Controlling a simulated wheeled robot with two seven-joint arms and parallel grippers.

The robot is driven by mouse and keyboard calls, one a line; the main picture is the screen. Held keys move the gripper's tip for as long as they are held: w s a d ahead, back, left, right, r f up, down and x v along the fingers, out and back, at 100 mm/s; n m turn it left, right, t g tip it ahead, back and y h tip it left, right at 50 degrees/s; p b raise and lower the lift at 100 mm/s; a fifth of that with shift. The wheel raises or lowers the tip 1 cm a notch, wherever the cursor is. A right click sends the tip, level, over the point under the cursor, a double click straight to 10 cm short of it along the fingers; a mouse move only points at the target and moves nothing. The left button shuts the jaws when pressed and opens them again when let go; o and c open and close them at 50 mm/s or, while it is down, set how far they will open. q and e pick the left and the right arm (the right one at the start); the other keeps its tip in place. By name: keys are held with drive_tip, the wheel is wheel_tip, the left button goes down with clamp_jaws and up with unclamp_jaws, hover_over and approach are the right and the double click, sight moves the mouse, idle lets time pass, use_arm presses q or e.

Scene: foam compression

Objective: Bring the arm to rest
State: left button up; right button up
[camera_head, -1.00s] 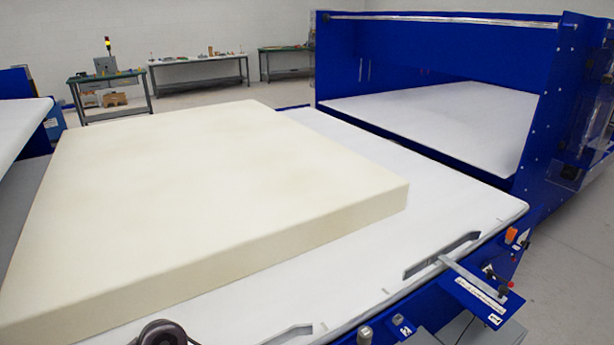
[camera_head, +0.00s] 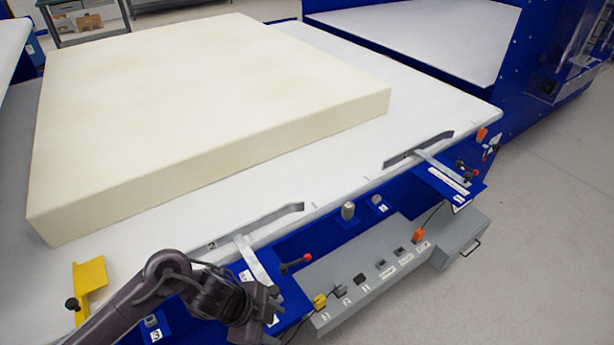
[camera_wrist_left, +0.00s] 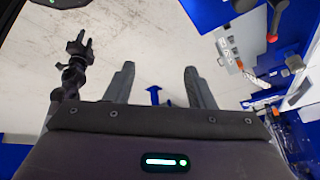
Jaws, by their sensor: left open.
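My left arm (camera_head: 175,282) comes in dark from the lower left in the head view. It bends over the near edge of the machine, and its left gripper (camera_head: 265,312) hangs beside the metal bracket there. In the left wrist view the left gripper (camera_wrist_left: 159,82) has its two fingers apart with nothing between them, and grey floor shows past them. A dark jointed part (camera_wrist_left: 75,65) stands at the left of that view; it looks like my right arm's end, but its jaw state is unclear.
A thick cream foam block (camera_head: 210,90) lies on the white table (camera_head: 330,160). Along the near edge are a yellow bracket (camera_head: 90,287), metal arms, a red-knobbed lever (camera_head: 297,262) and a grey control box (camera_head: 365,275). Open floor (camera_head: 520,260) lies to the right.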

use_arm(q)
drive_tip(key=w+d+r+n+t+y, duration=0.1)
drive_tip(key=w+r+n+t, duration=0.3)
drive_tip(key=r+n+t, duration=0.3)
drive_tip(key=s+a+n+g+y, duration=0.45)
drive_tip(key=s+a+n, duration=0.55)
drive_tip(key=a, duration=0.3)
wheel_tip(320, 180, down, 35)
drive_tip(key=s+g+b, duration=0.2)
drive_tip(key=s+b, duration=0.1)
drive_tip(key=s+a+f+b, duration=0.1)
drive_tip(key=s+a+f, duration=0.1)
drive_tip(key=s+f, duration=0.7)
drive_tip(key=s+a+f+b, duration=0.1)
drive_tip(key=s+a+f, duration=0.1)
drive_tip(key=s+f, duration=0.7)
drive_tip(key=shift+s+f+g, duration=0.3)
drive_tip(key=shift+f+g, duration=0.05)
drive_tip(key=shift+f, duration=0.25)
use_arm(e)
drive_tip(key=f, duration=0.5)
drive_tip(key=shift+s+f, duration=0.25)
drive_tip(key=shift+s, duration=0.15)
